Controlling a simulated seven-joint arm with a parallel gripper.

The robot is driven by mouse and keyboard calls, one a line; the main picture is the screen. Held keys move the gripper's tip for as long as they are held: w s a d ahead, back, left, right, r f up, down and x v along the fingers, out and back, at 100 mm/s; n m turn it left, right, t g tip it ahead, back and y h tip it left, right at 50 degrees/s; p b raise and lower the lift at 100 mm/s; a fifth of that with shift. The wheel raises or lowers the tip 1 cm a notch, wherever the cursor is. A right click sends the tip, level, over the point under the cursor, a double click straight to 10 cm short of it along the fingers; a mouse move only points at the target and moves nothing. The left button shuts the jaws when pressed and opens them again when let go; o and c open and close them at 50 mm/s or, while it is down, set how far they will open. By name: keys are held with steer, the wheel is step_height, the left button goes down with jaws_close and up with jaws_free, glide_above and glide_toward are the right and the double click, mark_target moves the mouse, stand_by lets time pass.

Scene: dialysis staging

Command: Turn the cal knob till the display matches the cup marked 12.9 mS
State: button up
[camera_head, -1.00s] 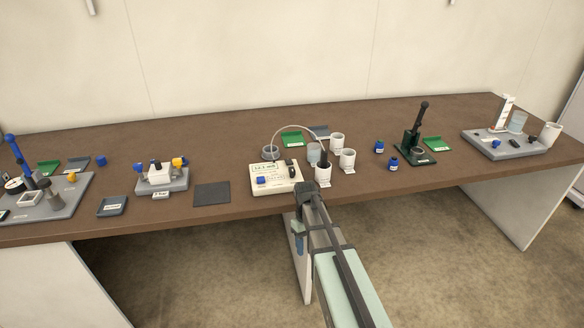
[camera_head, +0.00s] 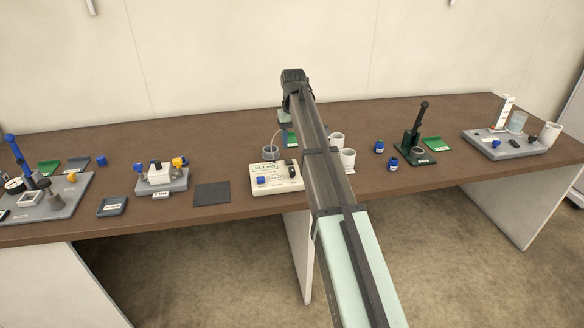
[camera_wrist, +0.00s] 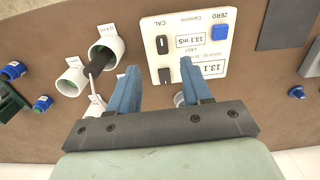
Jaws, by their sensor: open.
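The cream meter (camera_head: 275,178) stands near the table's front edge. The wrist view shows it upside down, with a black knob (camera_wrist: 162,44) beside the CAL label, a second black knob (camera_wrist: 164,75) and a blue ZERO button (camera_wrist: 220,32). Its small window (camera_wrist: 190,41) appears to read 13.1 mS; a larger display (camera_wrist: 207,68) is partly hidden by a finger. A white cup (camera_wrist: 108,45) holds a dark probe (camera_wrist: 98,66); another white cup (camera_wrist: 72,82) is beside it. I cannot read the cup tags surely. My gripper (camera_wrist: 158,82) is open and empty above the meter; it also shows in the head view (camera_head: 292,78).
Blue-capped vials (camera_head: 379,147) and a dark green stand (camera_head: 415,152) are to the right. A grey tray (camera_head: 500,148) with items is at far right. A dark mat (camera_head: 212,194) and a small grey fixture (camera_head: 162,182) lie to the left. A cable loops behind the meter.

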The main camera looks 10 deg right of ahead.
mark_target(292, 169)
steer(key=f, duration=0.8)
steer(key=w+f, duration=0.1)
steer(key=f, duration=0.3)
steer(key=shift+w+a, duration=0.1)
steer(key=shift+c, duration=0.3)
jaws_close()
